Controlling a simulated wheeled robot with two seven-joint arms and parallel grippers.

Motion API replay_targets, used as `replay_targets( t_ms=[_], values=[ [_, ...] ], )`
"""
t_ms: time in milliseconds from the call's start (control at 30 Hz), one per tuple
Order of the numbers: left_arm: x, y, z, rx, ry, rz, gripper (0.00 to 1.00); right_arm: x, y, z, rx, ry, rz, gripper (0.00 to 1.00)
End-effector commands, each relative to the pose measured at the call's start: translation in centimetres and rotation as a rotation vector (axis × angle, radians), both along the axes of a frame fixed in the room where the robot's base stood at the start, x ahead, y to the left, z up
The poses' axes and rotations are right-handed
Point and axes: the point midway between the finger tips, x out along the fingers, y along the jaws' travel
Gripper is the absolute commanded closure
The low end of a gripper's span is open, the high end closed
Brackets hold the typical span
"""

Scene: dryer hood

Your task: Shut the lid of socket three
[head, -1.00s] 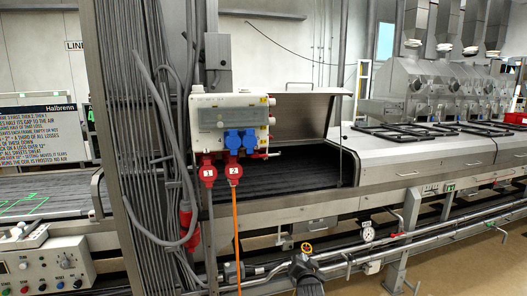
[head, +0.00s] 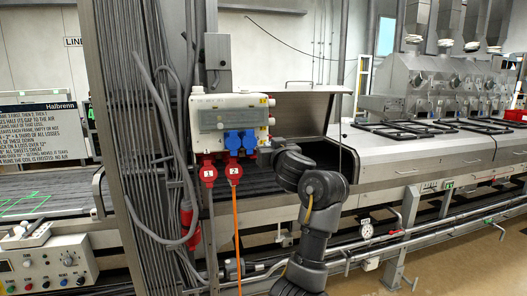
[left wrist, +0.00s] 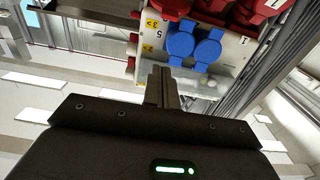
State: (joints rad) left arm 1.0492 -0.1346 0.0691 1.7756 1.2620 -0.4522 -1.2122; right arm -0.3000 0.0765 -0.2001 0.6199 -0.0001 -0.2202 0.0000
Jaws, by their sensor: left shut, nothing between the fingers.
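The white socket box (head: 229,118) hangs on the post in the head view. Two blue socket lids (head: 240,141) sit side by side low on its front, above red plugs marked 1 and 2. In the left wrist view the blue lids (left wrist: 194,48) show just beyond my fingertips. My left gripper (head: 264,150) is shut and empty by the box's lower right corner; its fingers also show in the left wrist view (left wrist: 163,76). Contact is unclear.
Red plug 1 (head: 208,172) and red plug 2 (head: 234,171) hang below the box, the second with an orange cable (head: 236,225). Thick grey cables (head: 160,130) run left of it. An open metal hood (head: 305,112) stands behind, to the right.

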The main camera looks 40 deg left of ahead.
Motion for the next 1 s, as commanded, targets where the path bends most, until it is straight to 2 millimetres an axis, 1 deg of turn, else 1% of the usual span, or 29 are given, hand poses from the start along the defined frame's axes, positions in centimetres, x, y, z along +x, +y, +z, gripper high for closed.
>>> replay_targets(
  t_ms=[33,200,367,400,600,800,1000],
  values=[
    [0.5,1.0,0.5,0.004,0.006,0.005,1.00,0.0,0.0,1.0,0.000,0.000,0.000,0.38],
    [2.6,4.0,0.6,0.004,0.007,0.004,1.00,0.0,0.0,2.6,0.000,0.000,0.001,0.38],
    [4.3,6.3,0.4,0.001,0.007,0.002,1.00,0.0,-0.1,4.0,-0.001,0.000,0.001,0.38],
    [4.1,5.8,-0.6,0.001,0.007,-0.001,1.00,0.0,-0.1,4.4,-0.001,0.000,0.001,0.38],
    [3.7,5.1,-2.8,0.001,0.003,-0.002,1.00,0.1,-0.2,5.4,-0.002,-0.001,0.001,0.38],
    [3.5,5.0,-3.6,0.001,0.001,0.000,1.00,0.1,-0.5,5.6,-0.006,-0.001,0.002,0.38],
    [3.5,5.0,-3.7,0.001,0.000,0.000,1.00,0.1,-0.6,5.6,-0.007,-0.001,0.002,0.38]
  ],
)
